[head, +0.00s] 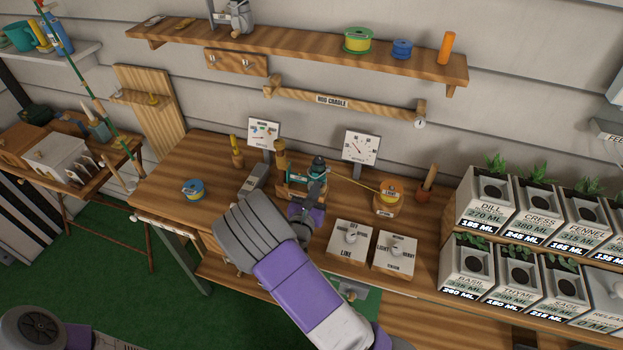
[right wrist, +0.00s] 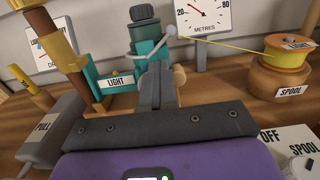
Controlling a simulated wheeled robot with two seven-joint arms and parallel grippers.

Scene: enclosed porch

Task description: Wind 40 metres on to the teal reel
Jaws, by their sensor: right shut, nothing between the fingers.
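The teal reel (head: 319,165) is mounted at the back of the bench beside a wooden handle. It shows in the right wrist view (right wrist: 146,38) with a grey crank (right wrist: 158,44) and a LIGHT label. My right gripper (head: 317,191) is shut and empty, its fingertips (right wrist: 155,68) right in front of the reel near the crank; I cannot tell if they touch it. A yellow line (right wrist: 225,46) runs from the reel to the yellow spool (right wrist: 291,51) at right. The METRES dial (head: 361,148) stands behind; its needle points up and left.
A grey PULL piece (head: 253,180) is left of the reel. Labelled planters (head: 483,213) stand at right.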

